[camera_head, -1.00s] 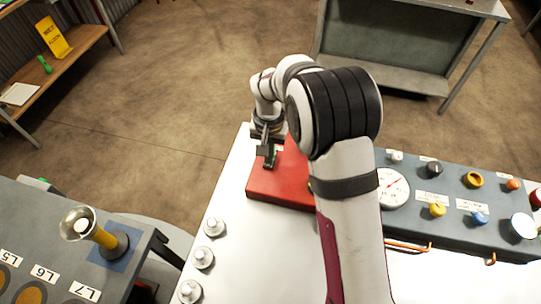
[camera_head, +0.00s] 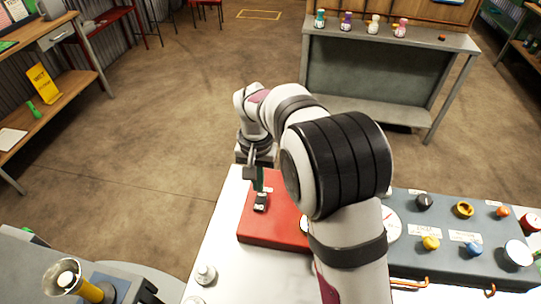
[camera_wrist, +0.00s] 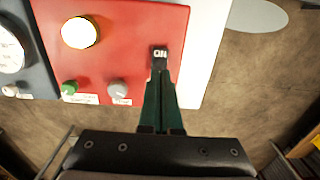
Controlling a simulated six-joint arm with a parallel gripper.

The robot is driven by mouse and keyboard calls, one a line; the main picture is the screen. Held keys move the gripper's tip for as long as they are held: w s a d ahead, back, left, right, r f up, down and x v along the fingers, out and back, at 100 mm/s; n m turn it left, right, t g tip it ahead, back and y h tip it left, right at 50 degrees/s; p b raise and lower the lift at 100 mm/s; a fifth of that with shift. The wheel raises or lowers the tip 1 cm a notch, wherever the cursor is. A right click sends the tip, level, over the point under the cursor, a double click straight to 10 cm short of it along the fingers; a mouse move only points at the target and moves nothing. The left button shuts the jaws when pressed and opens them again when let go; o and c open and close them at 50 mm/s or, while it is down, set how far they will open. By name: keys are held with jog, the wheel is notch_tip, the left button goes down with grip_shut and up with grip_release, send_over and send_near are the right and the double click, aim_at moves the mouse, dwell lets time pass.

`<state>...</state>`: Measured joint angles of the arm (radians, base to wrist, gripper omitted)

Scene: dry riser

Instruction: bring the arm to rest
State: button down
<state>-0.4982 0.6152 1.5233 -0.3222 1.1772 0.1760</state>
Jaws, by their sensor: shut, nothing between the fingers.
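My gripper (camera_head: 259,184) is shut and empty, above the far left part of the red panel (camera_head: 270,229). A small black switch (camera_head: 261,202) stands on that panel, close to the fingertips. In the wrist view the green-sided fingers (camera_wrist: 161,80) point at the switch, whose face (camera_wrist: 160,53) reads ON. I cannot tell for sure whether the tips touch it. My arm hides the right part of the red panel in the head view.
The red panel in the wrist view (camera_wrist: 120,40) carries a lit yellowish round button (camera_wrist: 80,32), a green knob (camera_wrist: 69,87) and a grey knob (camera_wrist: 118,88). A grey control panel (camera_head: 445,262) with several knobs lies right. A bench (camera_head: 395,45) with bottles stands behind.

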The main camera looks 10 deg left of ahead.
jog(key=s+d+r+m, duration=0.2)
jog(key=s+d+r, duration=0.45)
jog(key=d, duration=0.25)
jog(key=s+d+m+y, duration=0.1)
jog(key=s+d, duration=0.3)
jog(key=s, duration=0.6)
jog(key=s+d+r+m, duration=0.1)
jog(key=s+d, duration=0.4)
jog(key=s, duration=0.5)
jog(key=shift+r+m+y, duration=0.3)
jog(key=shift+m+y, duration=0.1)
jog(key=shift+m, duration=0.4)
